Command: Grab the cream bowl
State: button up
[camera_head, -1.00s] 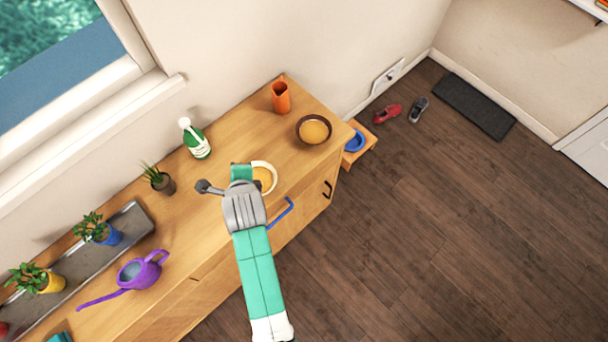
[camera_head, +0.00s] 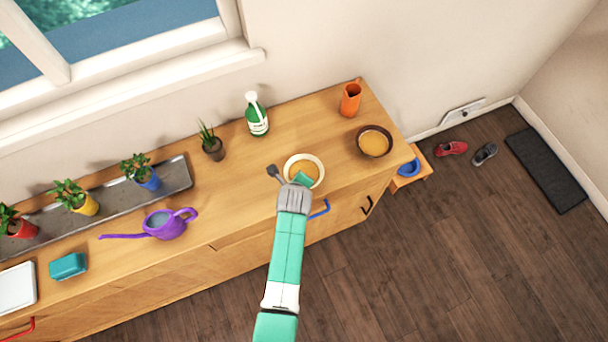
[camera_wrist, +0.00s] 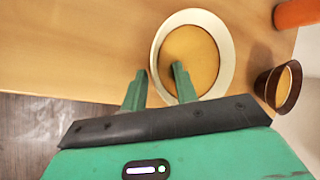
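The cream bowl (camera_head: 289,161) stands upright on the wooden counter and has a pale rim and an orange-tan inside. In the wrist view the cream bowl (camera_wrist: 227,60) is just ahead of the fingers. My gripper (camera_head: 302,181) is at the bowl's near side in the head view. In the wrist view my gripper (camera_wrist: 158,82) is open and empty. Its right finger overlaps the bowl's inside, and its left finger is outside the rim on the left. I cannot tell whether the right finger is below the rim or above it.
A brown bowl (camera_head: 388,150) and an orange cup (camera_head: 350,99) stand to the right. A green bottle (camera_head: 257,118) and a small potted plant (camera_head: 212,147) stand behind. A purple watering can (camera_head: 166,226) is to the left. Bare counter lies between it and the cream bowl.

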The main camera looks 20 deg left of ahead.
jog(key=shift+f, duration=0.15)
jog(key=shift+c, duration=0.4)
grip_shut()
jog(key=shift+r, duration=0.35)
notch_tip(320, 180, up, 3)
jog(key=shift+s+r+p, duration=0.1)
jog(key=shift+s+p, duration=0.05)
jog(key=shift+p, duration=0.2)
jog(key=s+d, duration=0.2)
jog(key=s, duration=0.5)
jog(key=s+d+r, duration=0.1)
jog(key=s+d, duration=0.2)
jog(key=s, duration=0.4)
jog(key=shift+s+d+p, duration=0.3)
jog(key=shift+d+p, duration=0.05)
jog(key=shift+p, duration=0.1)
